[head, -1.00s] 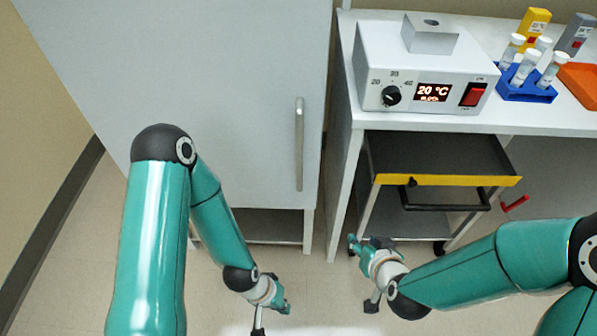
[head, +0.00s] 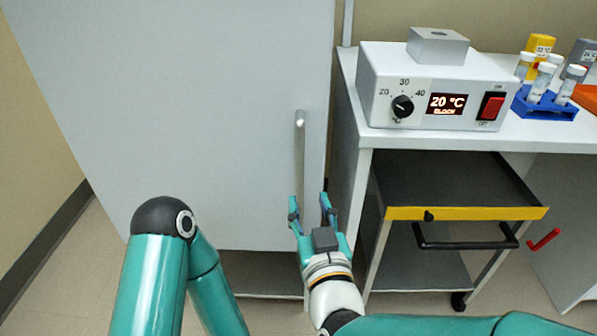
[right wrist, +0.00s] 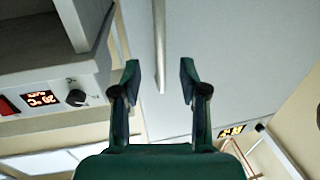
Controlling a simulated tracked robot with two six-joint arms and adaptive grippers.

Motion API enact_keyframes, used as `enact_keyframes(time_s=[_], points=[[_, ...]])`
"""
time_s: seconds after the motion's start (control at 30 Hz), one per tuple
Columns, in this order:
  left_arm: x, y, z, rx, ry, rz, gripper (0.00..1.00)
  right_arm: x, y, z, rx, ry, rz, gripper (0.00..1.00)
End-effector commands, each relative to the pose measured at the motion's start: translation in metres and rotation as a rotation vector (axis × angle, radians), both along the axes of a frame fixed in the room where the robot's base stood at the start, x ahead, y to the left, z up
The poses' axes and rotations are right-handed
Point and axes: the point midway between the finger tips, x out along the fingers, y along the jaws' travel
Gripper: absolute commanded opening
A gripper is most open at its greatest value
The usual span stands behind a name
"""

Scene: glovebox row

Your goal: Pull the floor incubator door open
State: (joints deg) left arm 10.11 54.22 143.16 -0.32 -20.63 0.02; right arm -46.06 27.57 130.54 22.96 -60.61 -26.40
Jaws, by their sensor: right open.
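The floor incubator door (head: 190,110) is the large pale grey panel at the left in the head view. It looks shut. Its upright bar handle (head: 299,135) is near the door's right edge. My right gripper (head: 308,203) is open at the lower part of the handle, with fingers spread to either side of it in the picture. In the right wrist view the handle (right wrist: 159,45) runs down between the open fingertips (right wrist: 160,68), and no finger visibly touches it. My left arm is bent at the lower left, its gripper out of view.
A bench at the right holds a heating block (head: 435,88) reading 20 °C and a blue tube rack (head: 545,108). Under it stands a cart with a yellow-edged tray (head: 470,213), close to my right gripper.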

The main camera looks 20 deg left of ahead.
Motion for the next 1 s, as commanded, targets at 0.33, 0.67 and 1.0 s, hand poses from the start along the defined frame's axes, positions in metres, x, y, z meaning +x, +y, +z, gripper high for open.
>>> enact_keyframes(time_s=[0.33,0.67,1.0], points=[[0.000,0.000,-0.002,0.000,0.000,0.000,0.00,0.066,0.033,-0.001,0.000,0.001,-0.001,0.43],[0.000,0.000,-0.002,0.000,0.000,0.000,0.00,0.091,0.047,-0.001,0.000,0.001,0.001,0.43],[0.000,0.000,-0.002,0.000,0.000,0.000,0.00,0.092,0.047,-0.001,0.000,0.001,0.000,0.33]])
